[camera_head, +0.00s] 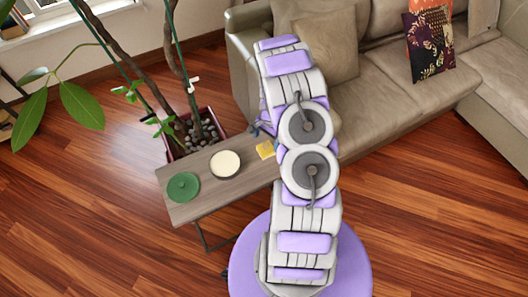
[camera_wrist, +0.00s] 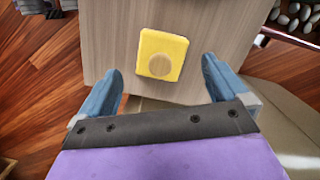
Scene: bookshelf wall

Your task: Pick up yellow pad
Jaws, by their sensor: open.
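The yellow pad (camera_head: 265,150) lies on the wooden side table (camera_head: 210,205), near the table's end by the sofa. In the wrist view the yellow pad (camera_wrist: 162,55) is a small rounded square with a tan round mark on its face. My gripper (camera_wrist: 162,85) is open and empty, with its two blue fingers spread apart on either side of the pad's line. The pad shows just beyond the fingertips, roughly midway between them. In the head view my arm hides most of the gripper; a bit of blue finger (camera_head: 258,129) shows beside the pad.
A green round object (camera_head: 183,187) and a cream round object (camera_head: 226,164) sit on the table, left of the pad. A potted plant with a dark red pot (camera_head: 170,150) stands behind the table. A beige sofa (camera_head: 375,110) is close on the right. Wooden floor lies open at left.

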